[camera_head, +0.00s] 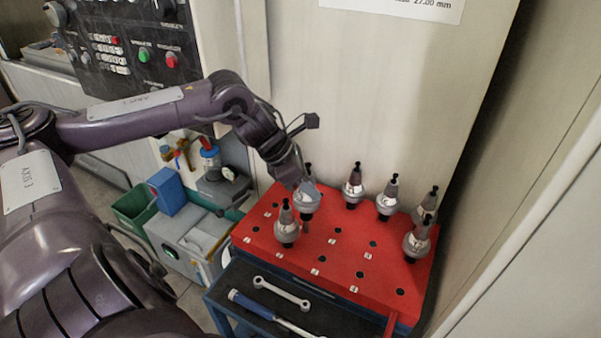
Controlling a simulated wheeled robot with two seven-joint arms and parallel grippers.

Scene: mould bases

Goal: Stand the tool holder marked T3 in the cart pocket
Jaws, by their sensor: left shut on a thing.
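My left gripper (299,183) reaches in from the left and is shut on a grey tool holder (307,200). The holder is roughly upright over the back left of the red cart top (335,272), with its narrow lower end showing beneath it. I cannot tell whether that end touches the red top. The jaws partly hide the holder, and its mark is too small to read. The red top has several dark round pockets, one of them in the middle (336,241), with small white labels beside them. My right gripper is not in view.
Other tool holders stand close by: one at front left (287,228), two along the back (353,190) (388,200), and two at the right (426,208) (416,241). A wrench (282,293) and a blue-handled tool (262,308) lie on the lower front shelf. A pale wall (385,90) rises behind.

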